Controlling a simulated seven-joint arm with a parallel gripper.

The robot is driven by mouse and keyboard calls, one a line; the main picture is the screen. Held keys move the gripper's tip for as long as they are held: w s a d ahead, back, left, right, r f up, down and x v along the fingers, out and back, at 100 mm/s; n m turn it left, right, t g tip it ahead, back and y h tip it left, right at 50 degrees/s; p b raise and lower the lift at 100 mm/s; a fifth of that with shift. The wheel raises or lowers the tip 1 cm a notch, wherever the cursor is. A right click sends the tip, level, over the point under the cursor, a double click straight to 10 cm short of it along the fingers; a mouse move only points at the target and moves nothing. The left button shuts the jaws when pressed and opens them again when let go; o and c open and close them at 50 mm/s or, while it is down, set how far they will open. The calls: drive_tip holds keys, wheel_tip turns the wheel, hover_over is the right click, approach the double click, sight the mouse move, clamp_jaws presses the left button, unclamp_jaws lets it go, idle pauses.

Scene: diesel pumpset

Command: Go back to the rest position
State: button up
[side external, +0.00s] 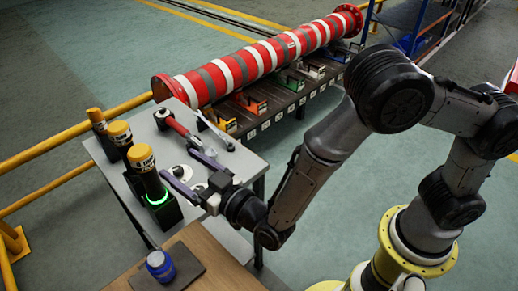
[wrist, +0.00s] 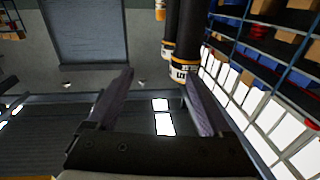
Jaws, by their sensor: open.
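My gripper (side external: 179,165) is open and empty, held over the light grey table (side external: 232,170). Its two fingers stand wide apart in the wrist view (wrist: 158,80), with nothing between them. The near black cylinder with a yellow cap (side external: 146,172) stands upright in a holder with a lit green ring (side external: 160,198), just left of my fingertips and apart from them. Two more such cylinders, a middle one (side external: 119,135) and a far one (side external: 98,120), stand behind it. Dark cylinders with yellow and white bands (wrist: 186,50) show beyond the right finger in the wrist view.
A red-handled tool (side external: 178,125) and a grey wrench (side external: 214,130) lie on the table's far part. A blue container (side external: 159,264) sits on a dark mat on the wooden table (side external: 228,264). A red striped pipe (side external: 255,61) lies behind, above a rack. Yellow rails (side external: 52,149) run at left.

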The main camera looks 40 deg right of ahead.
drive_tip(key=w+d+r+m+t+h, duration=0.1)
drive_tip(key=w+d+r+m+h, duration=0.1)
drive_tip(key=d+r, duration=0.8)
drive_tip(key=w+d+r+m+h, duration=0.1)
drive_tip(key=w+d+r+m, duration=0.15)
drive_tip(key=d+r, duration=0.8)
drive_tip(key=s+d+r+g, duration=0.1)
drive_tip(key=s+d+r, duration=0.1)
drive_tip(key=s+r, duration=0.3)
drive_tip(key=s+d+f+n+g, duration=0.1)
drive_tip(key=s+f+g, duration=0.5)
drive_tip(key=s, duration=0.6)
drive_tip(key=s+d+f+n+g, duration=0.2)
drive_tip(key=s+d+f+g, duration=0.2)
drive_tip(key=s+f, duration=0.6)
drive_tip(key=s+g, duration=0.2)
drive_tip(key=s, duration=0.1)
drive_tip(key=shift+s+d+g, duration=0.3)
drive_tip(key=shift+n, duration=0.25)
